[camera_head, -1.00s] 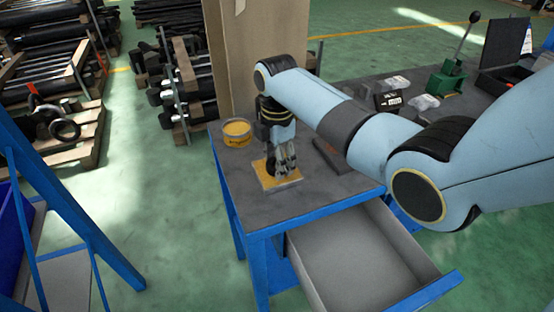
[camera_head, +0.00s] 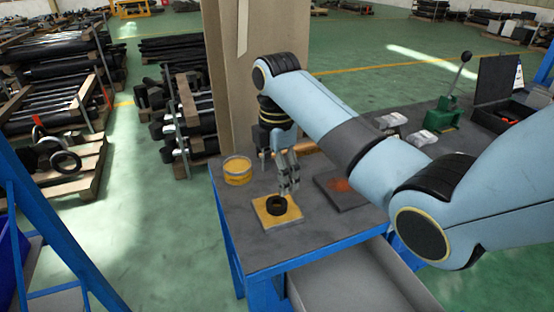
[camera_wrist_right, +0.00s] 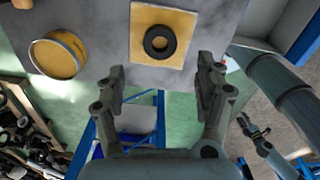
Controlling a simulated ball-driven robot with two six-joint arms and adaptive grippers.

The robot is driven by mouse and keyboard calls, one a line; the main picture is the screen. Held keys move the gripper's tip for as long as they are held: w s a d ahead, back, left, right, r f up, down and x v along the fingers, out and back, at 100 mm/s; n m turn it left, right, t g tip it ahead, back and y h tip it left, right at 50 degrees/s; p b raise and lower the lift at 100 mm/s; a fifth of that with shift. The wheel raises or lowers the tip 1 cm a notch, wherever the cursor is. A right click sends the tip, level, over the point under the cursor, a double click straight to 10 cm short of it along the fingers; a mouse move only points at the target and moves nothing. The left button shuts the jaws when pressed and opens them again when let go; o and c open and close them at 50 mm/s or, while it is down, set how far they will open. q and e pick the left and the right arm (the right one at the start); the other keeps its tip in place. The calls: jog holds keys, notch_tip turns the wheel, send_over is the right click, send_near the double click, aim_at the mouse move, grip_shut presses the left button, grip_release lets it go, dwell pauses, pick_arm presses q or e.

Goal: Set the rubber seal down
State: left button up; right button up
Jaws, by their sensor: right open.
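The rubber seal is a black ring (camera_head: 276,205) lying flat on a yellow square pad (camera_head: 293,213) on the bench top. The seal (camera_wrist_right: 160,41) and the pad (camera_wrist_right: 184,59) also show at the top of the right wrist view. My right gripper (camera_head: 288,188) is open and empty, above and just behind the seal in the head view. In the right wrist view its two fingers (camera_wrist_right: 162,80) stand apart with nothing between them. A second gripper (camera_wrist_right: 256,134) shows small at the lower right of the wrist view, too small to read its jaws.
A round yellow tin (camera_head: 237,171) stands left of the pad on the bench (camera_head: 240,220). A dark plate with a reddish patch (camera_head: 340,190) lies to the right. A tall cardboard-brown panel (camera_head: 225,70) rises behind. An open drawer (camera_head: 340,285) juts out below the front edge.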

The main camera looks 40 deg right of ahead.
notch_tip(320, 180, up, 4)
dwell(0.7)
